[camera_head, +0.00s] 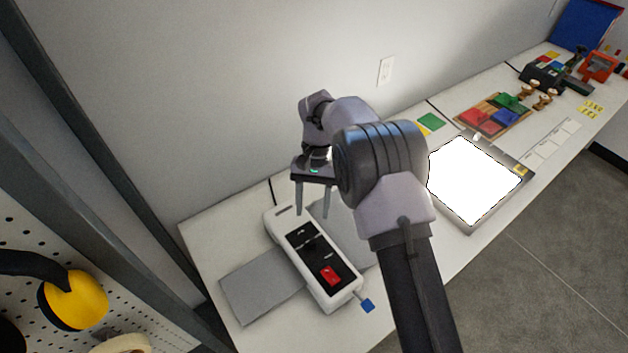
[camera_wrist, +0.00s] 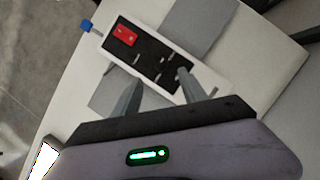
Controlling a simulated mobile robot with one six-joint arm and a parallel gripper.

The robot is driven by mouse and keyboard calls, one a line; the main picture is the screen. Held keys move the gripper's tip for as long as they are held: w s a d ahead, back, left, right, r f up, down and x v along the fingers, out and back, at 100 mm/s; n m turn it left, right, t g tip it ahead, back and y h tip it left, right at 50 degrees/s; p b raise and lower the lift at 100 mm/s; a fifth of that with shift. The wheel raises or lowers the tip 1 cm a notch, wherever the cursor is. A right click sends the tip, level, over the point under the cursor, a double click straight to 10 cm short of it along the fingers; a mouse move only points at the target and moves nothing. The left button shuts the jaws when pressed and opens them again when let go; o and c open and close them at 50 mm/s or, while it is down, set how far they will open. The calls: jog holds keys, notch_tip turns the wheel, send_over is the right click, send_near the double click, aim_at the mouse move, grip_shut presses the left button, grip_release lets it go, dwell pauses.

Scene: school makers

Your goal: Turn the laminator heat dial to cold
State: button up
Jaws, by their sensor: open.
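The laminator (camera_head: 314,262) is a white, long box with a black top panel and a red switch (camera_head: 330,275). It lies on the near end of the white table. A small dark dial (camera_head: 309,242) seems to sit on the black panel, but its setting is too small to read. My gripper (camera_head: 312,213) is open and empty above the far end of the laminator. In the wrist view the laminator (camera_wrist: 150,55) lies beyond my two fingers (camera_wrist: 155,88), with the red switch (camera_wrist: 125,35) at its far end. One fingertip overlaps the panel's near end there; I cannot tell if it touches.
Grey sheets (camera_head: 262,286) lie on both sides of the laminator. A blue piece (camera_head: 367,305) sticks out at its near corner. A bright light panel (camera_head: 470,180) and a tray of coloured blocks (camera_head: 493,117) stand farther right. The wall runs close behind the table.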

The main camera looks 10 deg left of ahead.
jog(key=p+v, duration=0.2)
jog(key=v, duration=0.6)
jog(key=shift+w+r, duration=0.1)
jog(key=s+d+r+m+t+y+b, duration=0.1)
jog(key=s+d+r+t+b, duration=0.25)
jog(key=d+r, duration=0.4)
jog(key=s+d+r+m+t+y+b, duration=0.1)
jog(key=s+d+r+t+b, duration=0.1)
jog(key=s+d+r+b, duration=0.5)
jog(key=s+d+f+m+t+b, duration=0.1)
jog(key=s+d+f+t, duration=0.1)
jog(key=s+d+f, duration=0.2)
jog(key=s+d+f+m+t+b, duration=0.2)
jog(key=s+d+f, duration=0.2)
jog(key=s, duration=0.6)
jog(key=shift+s+d+f+t+b, duration=0.2)
jog(key=shift+s+d+t+b, duration=0.1)
jog(key=shift+d+t, duration=0.1)
